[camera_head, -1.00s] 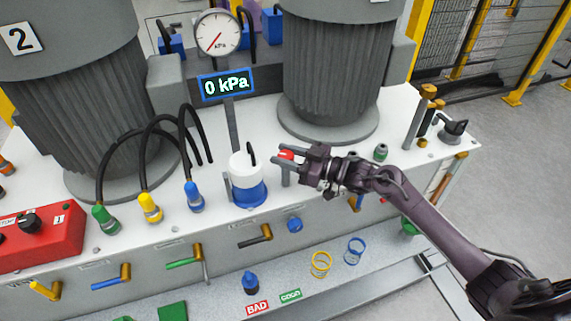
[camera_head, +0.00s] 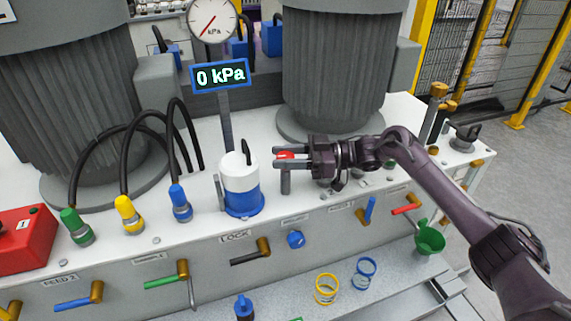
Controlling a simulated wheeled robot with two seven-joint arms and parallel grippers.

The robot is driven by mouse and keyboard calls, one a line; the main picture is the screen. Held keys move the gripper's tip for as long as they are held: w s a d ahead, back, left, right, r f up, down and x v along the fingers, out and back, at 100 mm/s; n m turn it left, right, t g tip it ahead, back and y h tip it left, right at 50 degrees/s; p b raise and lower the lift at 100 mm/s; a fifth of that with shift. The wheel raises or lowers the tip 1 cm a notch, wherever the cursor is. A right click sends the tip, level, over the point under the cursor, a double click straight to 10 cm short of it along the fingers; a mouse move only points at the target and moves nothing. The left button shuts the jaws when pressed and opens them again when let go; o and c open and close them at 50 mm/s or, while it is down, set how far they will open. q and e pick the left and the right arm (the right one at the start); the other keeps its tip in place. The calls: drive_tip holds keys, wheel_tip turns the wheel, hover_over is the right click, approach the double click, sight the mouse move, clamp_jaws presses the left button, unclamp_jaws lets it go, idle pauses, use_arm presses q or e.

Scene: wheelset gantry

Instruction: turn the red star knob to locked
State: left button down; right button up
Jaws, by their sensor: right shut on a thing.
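The red star knob (camera_head: 285,155) shows as a small red patch between the fingers of my right gripper, on top of a short grey post (camera_head: 286,182) on the white bench top. My right gripper (camera_head: 280,157) reaches in from the right, held level, and is shut on the knob. The fingers hide most of the knob, so its turn angle cannot be read. My left gripper is not in view.
A white and blue canister (camera_head: 241,186) stands close left of the knob. A large grey ribbed motor (camera_head: 336,70) stands behind. The gauge (camera_head: 212,20) and the display (camera_head: 220,75) reading 0 kPa are at the back. Levers line the bench front, including a black one (camera_head: 250,254).

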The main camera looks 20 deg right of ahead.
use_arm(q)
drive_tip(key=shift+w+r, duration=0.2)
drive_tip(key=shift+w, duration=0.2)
use_arm(e)
drive_tip(key=o, duration=1)
drive_tip(key=shift+d, duration=0.1)
drive_tip(key=shift+d, duration=0.3)
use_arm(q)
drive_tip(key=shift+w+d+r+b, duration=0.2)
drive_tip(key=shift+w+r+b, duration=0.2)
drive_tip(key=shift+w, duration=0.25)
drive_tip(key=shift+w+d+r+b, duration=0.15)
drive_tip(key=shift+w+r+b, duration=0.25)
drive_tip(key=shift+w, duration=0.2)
use_arm(e)
drive_tip(key=v, duration=0.7)
